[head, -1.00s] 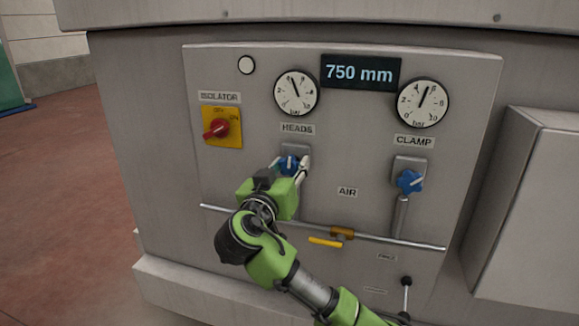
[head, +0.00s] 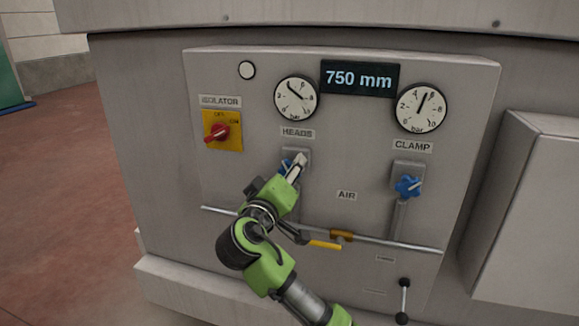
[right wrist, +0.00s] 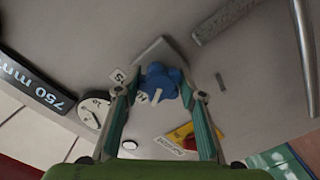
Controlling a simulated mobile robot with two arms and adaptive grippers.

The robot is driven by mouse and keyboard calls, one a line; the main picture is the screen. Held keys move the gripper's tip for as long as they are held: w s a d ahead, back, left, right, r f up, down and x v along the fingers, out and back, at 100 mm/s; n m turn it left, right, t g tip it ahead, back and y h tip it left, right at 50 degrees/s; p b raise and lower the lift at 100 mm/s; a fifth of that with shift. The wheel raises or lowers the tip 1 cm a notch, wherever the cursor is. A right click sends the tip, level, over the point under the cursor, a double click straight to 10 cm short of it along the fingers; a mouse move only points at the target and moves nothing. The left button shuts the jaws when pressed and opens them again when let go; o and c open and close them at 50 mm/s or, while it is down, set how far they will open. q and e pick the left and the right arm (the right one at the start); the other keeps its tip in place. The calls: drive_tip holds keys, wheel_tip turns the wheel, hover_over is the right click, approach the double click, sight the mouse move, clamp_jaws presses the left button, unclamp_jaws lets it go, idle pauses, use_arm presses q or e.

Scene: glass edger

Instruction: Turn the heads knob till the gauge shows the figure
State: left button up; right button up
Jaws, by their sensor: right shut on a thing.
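The blue heads knob (head: 286,166) sits under the HEADS label, partly hidden by my right gripper (head: 293,172). My right gripper is shut on it; in the right wrist view the knob (right wrist: 160,80) lies between the two fingers (right wrist: 161,92), its white mark facing the camera. The heads gauge (head: 296,98) is above, its needle pointing up and left; it shows partly in the right wrist view (right wrist: 93,112). The display (head: 359,77) reads 750 mm. My left gripper is not in view.
The clamp gauge (head: 422,107) and blue clamp knob (head: 408,186) are to the right. The isolator switch (head: 221,132) is to the left. A metal pipe (head: 392,244) with a yellow-handled valve (head: 325,245) runs below. A grey box (head: 525,205) juts out at right.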

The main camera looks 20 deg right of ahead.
drive_tip(key=n+p, duration=0.3)
drive_tip(key=n, duration=0.2)
drive_tip(key=shift+n, duration=0.3)
drive_tip(key=shift+p, duration=0.3)
drive_tip(key=o, duration=1.1)
drive_tip(key=v, duration=1.2)
drive_tip(key=shift+w, duration=0.1)
